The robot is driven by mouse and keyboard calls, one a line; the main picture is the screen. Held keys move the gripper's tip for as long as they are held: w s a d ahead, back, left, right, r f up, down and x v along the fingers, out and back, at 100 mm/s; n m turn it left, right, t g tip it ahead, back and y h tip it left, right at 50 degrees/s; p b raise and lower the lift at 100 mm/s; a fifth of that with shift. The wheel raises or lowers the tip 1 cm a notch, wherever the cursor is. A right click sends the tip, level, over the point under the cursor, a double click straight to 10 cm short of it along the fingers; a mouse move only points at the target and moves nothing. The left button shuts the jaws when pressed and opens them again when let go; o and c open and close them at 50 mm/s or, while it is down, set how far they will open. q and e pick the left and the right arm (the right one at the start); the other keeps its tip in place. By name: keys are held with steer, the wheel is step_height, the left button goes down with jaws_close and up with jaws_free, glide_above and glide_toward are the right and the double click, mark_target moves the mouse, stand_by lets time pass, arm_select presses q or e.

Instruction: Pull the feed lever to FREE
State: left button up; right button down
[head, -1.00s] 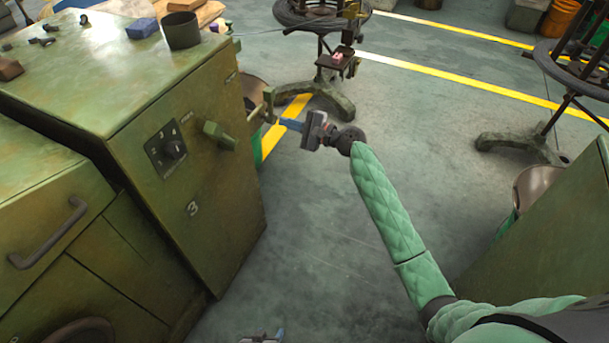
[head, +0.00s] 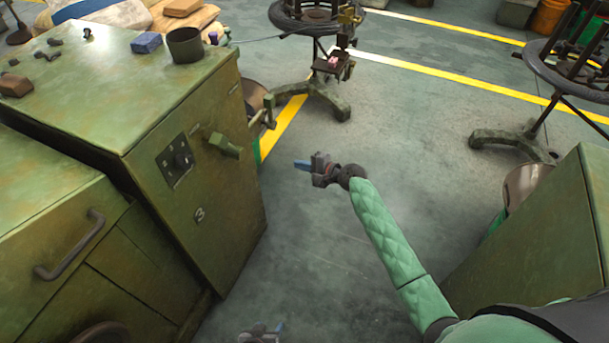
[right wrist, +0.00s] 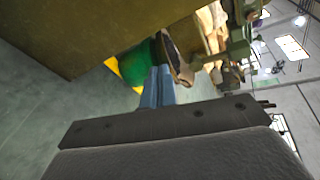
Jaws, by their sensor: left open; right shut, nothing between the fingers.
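The machine marked 3 (head: 215,235) is olive green and stands at the left in the head view. A green block-shaped handle (head: 226,146) sticks out of its side, right of a dark dial panel (head: 174,161); it looks like the feed lever, but the lettering is too small to read. My right gripper (head: 298,164) is over the floor, right of this handle and apart from it. Its blue fingers (right wrist: 157,87) are together and empty in the right wrist view. My left gripper (head: 279,327) is open at the bottom edge, mostly cut off.
A bracket (head: 266,113) juts from the machine's far corner. A dark cup (head: 185,45) and blue block (head: 146,43) stand on the machine top. Another green cabinet (head: 545,235) is at the right. The floor between is clear.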

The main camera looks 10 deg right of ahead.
arm_select(q)
steer(key=shift+a+r+p, duration=0.15)
steer(key=shift+r+p, duration=0.25)
steer(key=shift+r, duration=0.1)
steer(key=shift+a+r+p, duration=0.15)
steer(key=shift+r+p, duration=0.25)
steer(key=shift+r, duration=0.1)
arm_select(e)
steer(key=shift+h, duration=0.7)
steer(key=shift+s+d+f, duration=0.15)
steer(key=shift+s+f, duration=0.2)
steer(key=shift+f, duration=0.5)
steer(key=shift+s+d+f, duration=0.1)
steer(key=shift+s+f, duration=0.2)
steer(key=shift+f, duration=0.5)
steer(key=shift+s+d+f, duration=0.15)
steer(key=shift+s+f, duration=0.2)
steer(key=shift+f, duration=0.5)
